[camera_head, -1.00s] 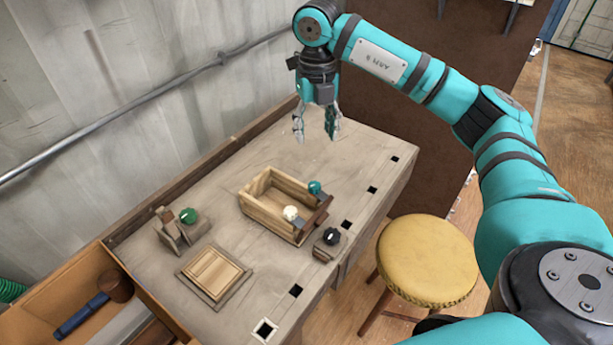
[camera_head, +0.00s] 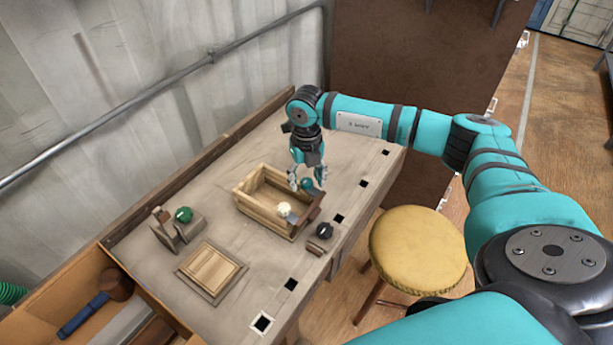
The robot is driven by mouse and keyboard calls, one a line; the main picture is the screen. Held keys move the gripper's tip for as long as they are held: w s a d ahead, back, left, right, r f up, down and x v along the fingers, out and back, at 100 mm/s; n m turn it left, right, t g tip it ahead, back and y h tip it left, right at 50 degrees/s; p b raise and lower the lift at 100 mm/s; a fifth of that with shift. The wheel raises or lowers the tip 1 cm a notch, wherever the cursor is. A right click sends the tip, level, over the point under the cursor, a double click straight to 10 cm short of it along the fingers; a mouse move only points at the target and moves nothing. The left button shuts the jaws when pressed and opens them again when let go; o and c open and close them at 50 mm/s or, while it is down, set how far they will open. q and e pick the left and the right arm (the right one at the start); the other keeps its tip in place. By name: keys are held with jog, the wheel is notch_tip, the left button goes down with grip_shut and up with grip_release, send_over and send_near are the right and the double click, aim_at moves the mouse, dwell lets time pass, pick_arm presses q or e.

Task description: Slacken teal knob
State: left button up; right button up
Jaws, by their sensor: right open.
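The teal knob (camera_head: 307,184) sits at the right corner of a wooden box (camera_head: 260,214) on the workbench. My right gripper (camera_head: 306,181) points down over this corner, its open fingers either side of the teal knob. I cannot tell if they touch it. A white knob (camera_head: 284,209) is on the same side of the box, nearer to me. A dark knob (camera_head: 324,230) stands on a small block in front of the box. A green knob (camera_head: 183,214) is on a wooden fixture at the left. My left gripper is not in view.
The workbench (camera_head: 215,293) has square holes along its front edge. A framed wooden panel (camera_head: 211,270) lies on it. A yellow stool (camera_head: 418,247) stands at the right front. A mallet (camera_head: 114,287) lies in the orange tray at the left. A wall with a pipe is behind.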

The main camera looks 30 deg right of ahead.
grip_shut()
dwell(0.3)
jog(key=n+b, duration=0.2)
jog(key=n, duration=0.1)
jog(key=shift+f+n+b, duration=0.15)
jog(key=shift+n+b, duration=0.2)
jog(key=shift+n, duration=0.05)
jog(key=n+b, duration=0.2)
jog(key=n, duration=0.2)
jog(key=shift+n+b, duration=0.3)
jog(key=n+b, duration=0.2)
jog(key=n, duration=0.2)
jog(key=shift+n+b, duration=1)
jog(key=shift+n, duration=1.2)
